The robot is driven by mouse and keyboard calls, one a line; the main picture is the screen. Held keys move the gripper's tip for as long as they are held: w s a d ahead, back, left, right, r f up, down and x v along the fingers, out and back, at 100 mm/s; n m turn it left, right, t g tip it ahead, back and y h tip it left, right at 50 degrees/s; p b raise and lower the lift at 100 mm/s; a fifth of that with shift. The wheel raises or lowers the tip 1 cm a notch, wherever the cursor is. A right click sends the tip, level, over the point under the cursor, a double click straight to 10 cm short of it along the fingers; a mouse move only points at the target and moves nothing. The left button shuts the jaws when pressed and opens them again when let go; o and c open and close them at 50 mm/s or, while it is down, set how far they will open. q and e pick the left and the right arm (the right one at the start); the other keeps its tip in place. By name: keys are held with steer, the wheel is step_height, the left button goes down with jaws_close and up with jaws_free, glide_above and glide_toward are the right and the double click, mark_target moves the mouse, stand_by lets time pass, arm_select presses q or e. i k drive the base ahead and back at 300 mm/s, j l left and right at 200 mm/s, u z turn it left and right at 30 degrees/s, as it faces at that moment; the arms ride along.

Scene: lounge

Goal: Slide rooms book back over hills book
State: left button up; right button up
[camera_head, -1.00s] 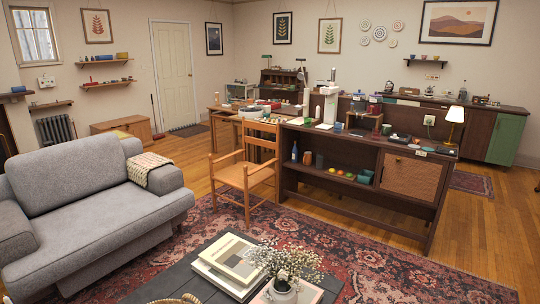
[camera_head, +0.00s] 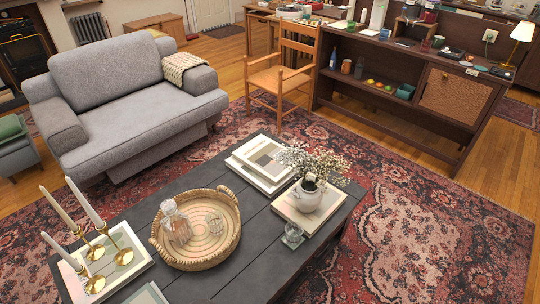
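A stack of flat books lies on the dark coffee table (camera_head: 240,272) near its far edge. The upper book (camera_head: 264,158) has a pale cover with grey and beige blocks. A white lower book (camera_head: 240,171) shows at its left and front edge, so the two are not fully aligned. Titles are too small to read, so I cannot tell which is rooms and which is hills. Neither gripper is in view.
A vase (camera_head: 308,197) of dried flowers stands on another book (camera_head: 290,211) right of the stack. A wicker tray (camera_head: 232,235) holds a decanter (camera_head: 175,222). Brass candlesticks (camera_head: 124,256) stand at left. A grey armchair (camera_head: 110,110) is behind; rug is open at right.

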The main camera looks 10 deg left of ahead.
mark_target(258, 154)
steer(key=i+l+z, duration=0.45)
steer(key=i+l, duration=0.25)
steer(key=l, duration=0.1)
